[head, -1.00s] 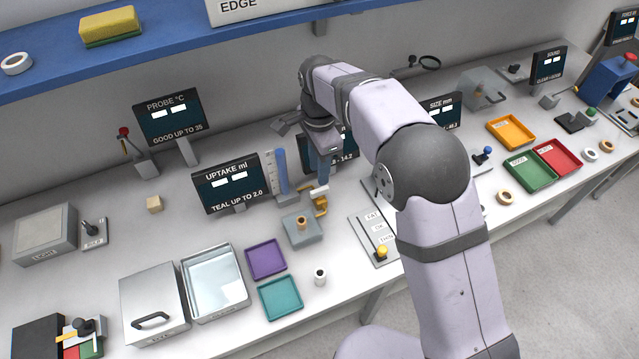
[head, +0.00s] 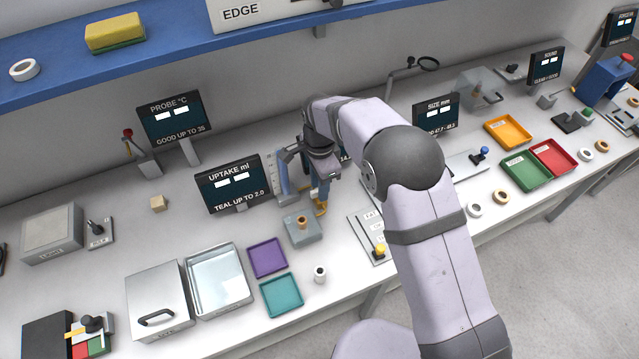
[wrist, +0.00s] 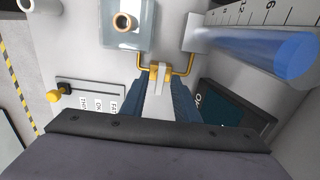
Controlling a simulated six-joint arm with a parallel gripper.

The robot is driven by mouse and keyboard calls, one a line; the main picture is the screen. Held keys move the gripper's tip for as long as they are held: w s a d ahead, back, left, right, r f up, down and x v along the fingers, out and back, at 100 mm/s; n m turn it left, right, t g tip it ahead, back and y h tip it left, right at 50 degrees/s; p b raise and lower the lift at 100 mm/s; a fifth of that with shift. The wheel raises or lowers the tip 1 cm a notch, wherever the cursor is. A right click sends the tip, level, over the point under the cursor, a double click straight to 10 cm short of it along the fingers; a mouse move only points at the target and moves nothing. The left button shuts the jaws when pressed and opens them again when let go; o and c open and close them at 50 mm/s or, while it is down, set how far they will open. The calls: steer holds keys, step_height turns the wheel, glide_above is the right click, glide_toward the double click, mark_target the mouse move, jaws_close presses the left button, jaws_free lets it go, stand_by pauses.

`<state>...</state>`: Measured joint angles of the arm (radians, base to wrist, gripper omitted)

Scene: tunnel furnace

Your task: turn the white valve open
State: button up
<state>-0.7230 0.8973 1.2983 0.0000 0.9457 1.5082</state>
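The white valve lever (wrist: 160,78) stands on a yellow pipe fitting (wrist: 185,66) in the wrist view, at the top of the gap between my fingers. In the head view the lever is hidden behind my gripper (head: 308,190), and only part of the yellow pipe (head: 321,207) shows below it. In the wrist view the two dark blue fingers of my gripper (wrist: 159,92) are apart, one on each side of the lever's line. I cannot tell whether either finger touches it.
A blue measuring tube (wrist: 265,50) with a scale stands close to the fingers. A grey block (head: 303,231) with a tan ring sits in front of the pipe. The UPTAKE display (head: 230,185) is at left; a plate with a yellow-knobbed lever (head: 379,250) is at right.

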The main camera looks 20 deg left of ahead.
jaws_close()
steer(key=shift+n, duration=0.4)
steer(key=n, duration=0.2)
steer(key=shift+n+b, duration=0.4)
steer(key=n, duration=0.3)
steer(key=shift+n, duration=0.3)
steer(key=n+b, duration=0.1)
steer(key=n, duration=0.4)
steer(key=shift+n, duration=0.3)
steer(key=n, duration=0.5)
steer(key=shift+r, duration=0.1)
